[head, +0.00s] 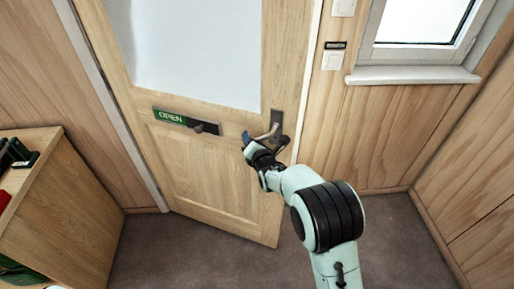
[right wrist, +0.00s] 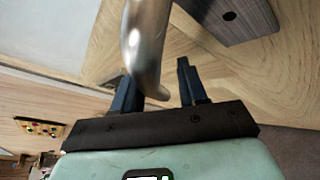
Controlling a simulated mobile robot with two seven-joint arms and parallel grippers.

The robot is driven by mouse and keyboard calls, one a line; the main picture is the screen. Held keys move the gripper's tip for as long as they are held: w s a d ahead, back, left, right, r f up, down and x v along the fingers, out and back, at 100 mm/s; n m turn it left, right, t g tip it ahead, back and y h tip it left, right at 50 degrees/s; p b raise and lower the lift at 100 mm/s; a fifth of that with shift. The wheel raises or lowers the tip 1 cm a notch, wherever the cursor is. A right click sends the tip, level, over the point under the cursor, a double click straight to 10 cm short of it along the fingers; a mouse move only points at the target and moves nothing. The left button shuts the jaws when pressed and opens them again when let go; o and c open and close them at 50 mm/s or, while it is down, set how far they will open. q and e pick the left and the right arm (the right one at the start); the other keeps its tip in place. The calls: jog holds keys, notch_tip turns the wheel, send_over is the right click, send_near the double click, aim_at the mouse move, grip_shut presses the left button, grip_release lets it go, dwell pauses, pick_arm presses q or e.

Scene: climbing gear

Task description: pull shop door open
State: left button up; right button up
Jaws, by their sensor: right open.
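The shop door (head: 215,185) is light wood with a large glass pane and stands ajar, its right edge swung into the room. A metal lever handle (head: 268,133) sits near its right edge. My right gripper (head: 250,143) is open at the handle. In the right wrist view the curved silver lever (right wrist: 147,45) reaches down between the two dark fingers of the gripper (right wrist: 158,85); I cannot tell whether they touch it. The handle's grey plate (right wrist: 228,18) shows at the top. My left gripper is not in view.
A green OPEN sign (head: 170,116) with a dark slide and knob is on the door. A wooden cabinet (head: 75,215) with gear stands at the left. A window (head: 420,30) and a light switch (head: 332,61) are on the right wall. The grey carpet (head: 400,240) is clear.

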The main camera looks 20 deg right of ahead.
jog(key=p+v, duration=0.1)
jog(key=v, duration=1.2)
jog(key=shift+d, duration=0.15)
